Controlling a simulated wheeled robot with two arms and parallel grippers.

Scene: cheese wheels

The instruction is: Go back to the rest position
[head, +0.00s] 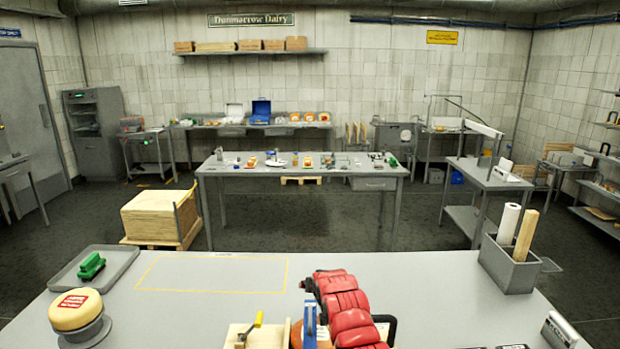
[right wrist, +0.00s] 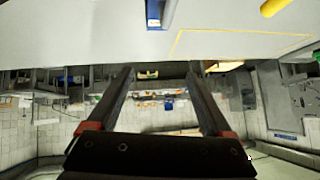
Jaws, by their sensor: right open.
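My right gripper (right wrist: 158,68) shows in the right wrist view with its two dark fingers wide apart. Nothing is between them. It points out over the worktop toward the far benches, and this view is upside down. In the head view I cannot make out its fingertips. My left gripper is in neither view. A pale yellow cheese wheel (head: 76,308) with a red label sits on a round grey stand at the front left of the worktop (head: 220,310).
A grey tray (head: 122,258) holds a green object (head: 91,265) at the left. A yellow outline (head: 212,290) marks bare worktop. A yellow handle (head: 259,320) and a blue upright object (head: 310,325) stand at the front. A grey bin (head: 508,272) holds a white roll at the right.

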